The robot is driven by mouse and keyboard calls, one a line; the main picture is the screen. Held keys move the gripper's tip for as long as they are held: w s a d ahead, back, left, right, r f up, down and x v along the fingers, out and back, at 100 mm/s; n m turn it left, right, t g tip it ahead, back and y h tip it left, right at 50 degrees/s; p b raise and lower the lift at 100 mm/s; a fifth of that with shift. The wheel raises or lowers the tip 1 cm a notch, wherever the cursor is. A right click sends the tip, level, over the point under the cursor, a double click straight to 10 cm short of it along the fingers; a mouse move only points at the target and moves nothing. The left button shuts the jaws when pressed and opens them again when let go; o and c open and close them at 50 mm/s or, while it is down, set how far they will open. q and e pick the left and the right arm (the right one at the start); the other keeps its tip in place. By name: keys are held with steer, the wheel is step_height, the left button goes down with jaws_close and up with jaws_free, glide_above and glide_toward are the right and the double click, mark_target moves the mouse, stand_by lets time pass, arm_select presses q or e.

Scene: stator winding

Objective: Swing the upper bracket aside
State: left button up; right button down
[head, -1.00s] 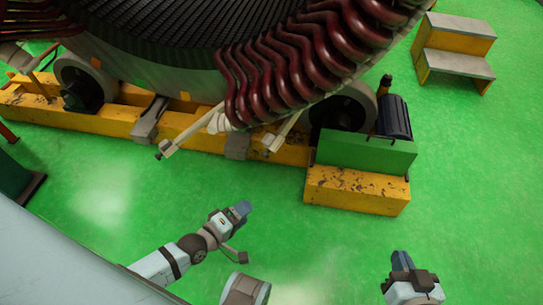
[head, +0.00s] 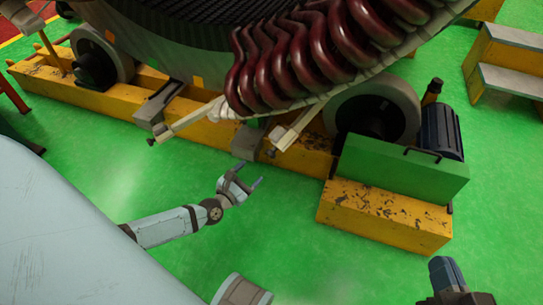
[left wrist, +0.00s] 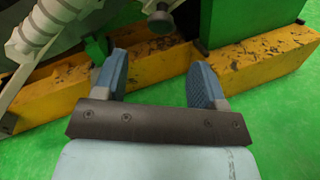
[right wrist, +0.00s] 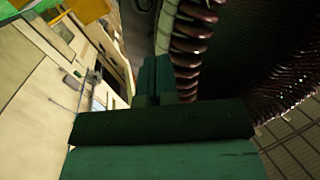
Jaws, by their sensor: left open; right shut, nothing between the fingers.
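Two cream, rod-like brackets hang from the stator's lower rim in the head view: a left one (head: 190,118) with a dark knob at its end, and a right one (head: 297,127). I cannot tell which is the upper one. My left gripper (head: 250,175) is open and empty, below and apart from both brackets. In the left wrist view its fingers (left wrist: 158,82) frame empty space, with a dark knob (left wrist: 161,22) ahead and a white ribbed part (left wrist: 38,32) at upper left. My right gripper (head: 446,274) is shut and empty at lower right; its fingers show closed in the right wrist view (right wrist: 153,78).
The stator's dark red coils (head: 300,55) overhang the brackets. A yellow beam (head: 385,215) with rollers (head: 375,115) runs beneath, carrying a green box (head: 400,168) and a dark motor (head: 441,132). Yellow steps (head: 510,70) stand at upper right. Green floor before the beam is clear.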

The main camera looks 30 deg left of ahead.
mark_target(270, 154)
arm_select(q)
steer(key=w, duration=0.3)
steer(key=w+b, duration=0.1)
steer(key=w, duration=0.2)
steer(key=w+b, duration=0.1)
steer(key=w, duration=0.2)
steer(key=shift+w+d+f, duration=0.1)
steer(key=shift+w+d, duration=0.2)
steer(key=shift+d, duration=0.05)
steer(key=shift+w, duration=0.45)
arm_select(e)
steer(key=shift+w+d+f+n, duration=0.3)
steer(key=shift+w+f+n, duration=0.2)
steer(key=shift+n, duration=0.1)
